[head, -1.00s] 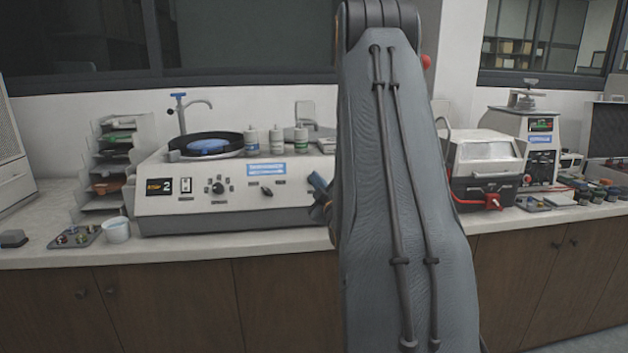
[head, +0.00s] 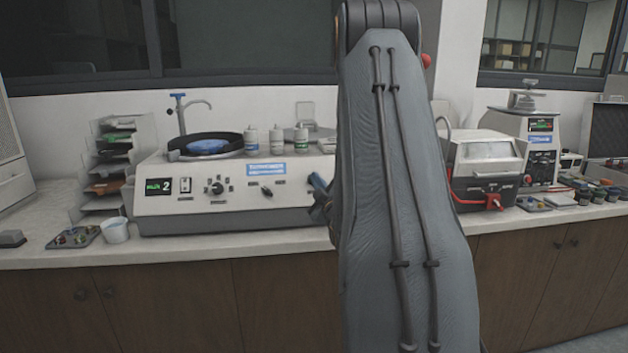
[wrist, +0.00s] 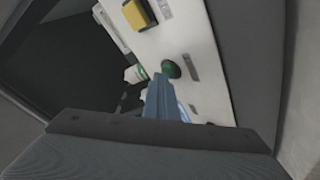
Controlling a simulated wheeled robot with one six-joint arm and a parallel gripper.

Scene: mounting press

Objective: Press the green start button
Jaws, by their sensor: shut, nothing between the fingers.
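The round green button (wrist: 172,68) sits on a pale panel (wrist: 200,60) in the wrist view, beside a small grey label strip. My gripper (wrist: 160,80) is shut and empty, its blue fingers reaching to the lower-left edge of the button. The tips overlap the button's edge in the picture; I cannot tell whether they touch it. My arm hides the rest, and the green button is not visible there.
A yellow square part (wrist: 138,14) is on the same panel above the button. Bottles (head: 276,140) stand on the grinder. A grey-lidded machine (head: 485,160) stands right of my arm, a white cup (head: 115,231) at left. The counter front is mostly clear.

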